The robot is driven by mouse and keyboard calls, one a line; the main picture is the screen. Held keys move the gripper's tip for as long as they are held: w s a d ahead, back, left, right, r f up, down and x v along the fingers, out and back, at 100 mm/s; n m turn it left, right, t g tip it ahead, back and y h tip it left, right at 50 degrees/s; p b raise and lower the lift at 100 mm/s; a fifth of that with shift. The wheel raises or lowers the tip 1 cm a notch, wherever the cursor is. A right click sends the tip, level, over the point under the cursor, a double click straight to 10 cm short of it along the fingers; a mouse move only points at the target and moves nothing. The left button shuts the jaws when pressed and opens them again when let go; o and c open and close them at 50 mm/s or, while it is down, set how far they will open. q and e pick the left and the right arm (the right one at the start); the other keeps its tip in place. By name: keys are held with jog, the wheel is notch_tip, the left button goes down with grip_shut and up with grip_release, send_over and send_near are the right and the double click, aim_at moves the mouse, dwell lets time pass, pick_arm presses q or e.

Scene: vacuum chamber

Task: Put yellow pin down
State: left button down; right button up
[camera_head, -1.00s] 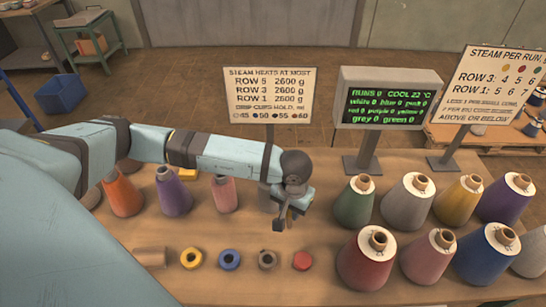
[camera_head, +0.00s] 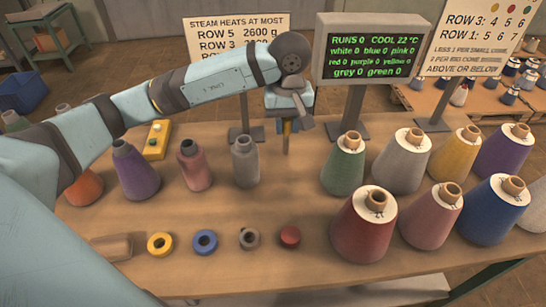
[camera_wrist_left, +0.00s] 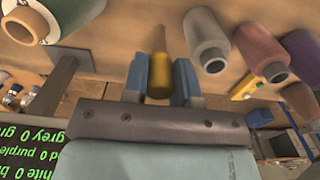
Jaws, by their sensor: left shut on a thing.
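My left gripper (camera_head: 287,124) is near the back of the wooden table, between the grey bottle-like cone (camera_head: 245,160) and the green cone (camera_head: 343,165), in front of the display post. It points down and is shut on the yellow pin (camera_head: 287,129). In the left wrist view the yellow pin (camera_wrist_left: 159,76) stands between the two blue fingers of the gripper (camera_wrist_left: 160,84), with a narrower shaft running away from the camera. I cannot tell whether its lower end touches the table. My right gripper is not in view.
Orange, purple and pink cones stand at the left, by a yellow button box (camera_head: 156,139). Several large cones, including a red one (camera_head: 362,226), crowd the right. Yellow, blue and grey rings and a red disc (camera_head: 290,236) lie in front. A green-text display (camera_head: 370,50) stands behind.

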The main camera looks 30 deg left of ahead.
aim_at(286, 137)
pick_arm(q)
notch_tip(286, 137, down, 15)
jog(key=shift+r, duration=0.1)
dwell(0.3)
jog(key=shift+f, duration=0.25)
jog(key=c, duration=0.9)
grip_release()
jog(key=shift+r, duration=0.1)
notch_tip(286, 137, up, 12)
jog(key=shift+r, duration=0.15)
